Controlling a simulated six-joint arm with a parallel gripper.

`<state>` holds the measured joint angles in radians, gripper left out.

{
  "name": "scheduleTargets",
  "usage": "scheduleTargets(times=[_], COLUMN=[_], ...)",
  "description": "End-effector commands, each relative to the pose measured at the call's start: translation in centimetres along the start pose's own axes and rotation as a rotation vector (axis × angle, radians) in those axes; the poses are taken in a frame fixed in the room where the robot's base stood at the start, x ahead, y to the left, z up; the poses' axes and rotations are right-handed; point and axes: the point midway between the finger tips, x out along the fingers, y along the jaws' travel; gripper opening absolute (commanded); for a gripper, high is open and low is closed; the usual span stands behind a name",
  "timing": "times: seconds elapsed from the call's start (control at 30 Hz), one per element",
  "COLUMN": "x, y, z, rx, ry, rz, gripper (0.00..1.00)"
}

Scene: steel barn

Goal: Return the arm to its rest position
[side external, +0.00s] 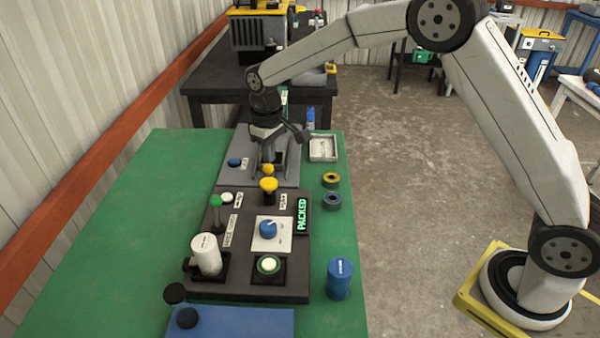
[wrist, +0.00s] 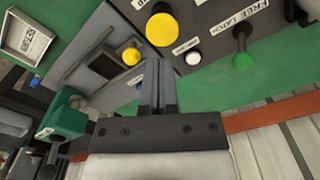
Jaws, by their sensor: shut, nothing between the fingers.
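My gripper (side external: 268,166) hangs pointing down over the grey plate (side external: 290,175) at the far end of the green table, behind the dark control panel. In the wrist view its two fingers (wrist: 158,65) are together with nothing between them. My arm is bent, with its elbow raised at the right. A yellow mushroom button (side external: 268,185) stands on the panel just in front of the gripper and shows in the wrist view (wrist: 162,28). A smaller yellow button (wrist: 131,56) is beside the fingers in that view. I cannot tell whether the fingertips touch anything.
The panel (side external: 225,287) carries a green knob (side external: 216,201), a blue dial (side external: 268,230), a white cylinder (side external: 206,254) and a lit "PACKED" sign (side external: 302,216). A white tray (side external: 323,149), two rings and a blue cylinder (side external: 340,279) line the right edge. The table's left side is clear.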

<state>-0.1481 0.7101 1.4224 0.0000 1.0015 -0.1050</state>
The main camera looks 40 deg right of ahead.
Motion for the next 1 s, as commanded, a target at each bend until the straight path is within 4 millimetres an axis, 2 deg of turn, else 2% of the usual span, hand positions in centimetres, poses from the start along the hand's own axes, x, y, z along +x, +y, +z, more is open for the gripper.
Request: scheduleTargets(times=[0.17, 0.37, 0.67, 1.0], x=[-0.4, -0.8, -0.8, 0.0], y=[0.6, 1.3, 2.0, 2.0], z=[2.0, 5.7, 12.1, 20.3], rx=[0.025, 0.067, 0.132, 0.205], ry=[0.021, 0.058, 0.115, 0.179], rz=[0.002, 0.007, 0.014, 0.023], gripper=[0.0, 0.0, 0.0, 0.0])
